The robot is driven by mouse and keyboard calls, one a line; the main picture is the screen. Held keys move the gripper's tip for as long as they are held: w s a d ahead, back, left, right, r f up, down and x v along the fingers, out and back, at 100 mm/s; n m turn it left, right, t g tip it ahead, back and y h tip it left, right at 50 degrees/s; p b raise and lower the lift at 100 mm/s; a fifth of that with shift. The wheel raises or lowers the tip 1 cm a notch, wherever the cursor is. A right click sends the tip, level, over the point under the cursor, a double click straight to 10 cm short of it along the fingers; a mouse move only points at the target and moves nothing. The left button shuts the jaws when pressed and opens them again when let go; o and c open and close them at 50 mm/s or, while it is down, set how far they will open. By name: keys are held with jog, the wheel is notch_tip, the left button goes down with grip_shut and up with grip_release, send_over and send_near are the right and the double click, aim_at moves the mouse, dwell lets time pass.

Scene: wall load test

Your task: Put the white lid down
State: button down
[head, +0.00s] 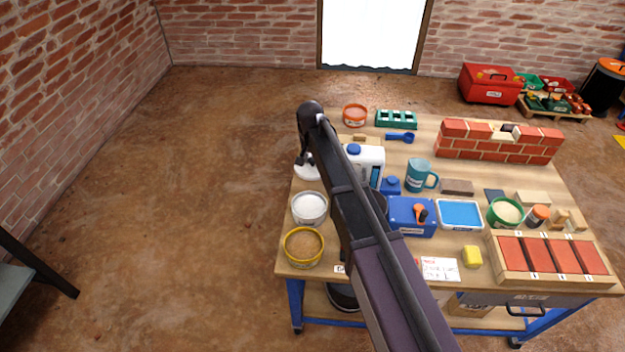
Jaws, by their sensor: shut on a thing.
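The white lid (307,172) is at the left edge of the workbench, partly hidden by my arm. My gripper (303,162) is at the lid, its fingers small and dark in the head view, shut on it. I cannot tell whether the lid touches the bench top or is held just above it. A tub of white powder (309,208) stands just in front of the lid, and a white jug with a blue cap (371,163) stands to its right.
A yellow-rimmed tub of sand (304,247) stands at the front left corner. Behind are an orange tub (355,115) and a green tray (397,119). A blue mug (419,175), blue box (411,217) and small brick wall (499,143) stand to the right. My arm crosses the bench.

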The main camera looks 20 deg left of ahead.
aim_at(312, 161)
jog(key=shift+f+b, duration=1.2)
jog(key=shift+f, duration=0.35)
jog(key=shift+f+b, duration=1.9)
jog(key=shift+f, duration=0.1)
jog(key=shift+c, duration=2)
grip_release()
jog(key=shift+r, duration=0.2)
jog(key=r+p, duration=0.4)
jog(key=s+r+p, duration=0.1)
jog(key=r+p, duration=0.6)
jog(key=p, duration=0.1)
jog(key=shift+s+r, duration=0.2)
jog(key=shift+r, duration=0.2)
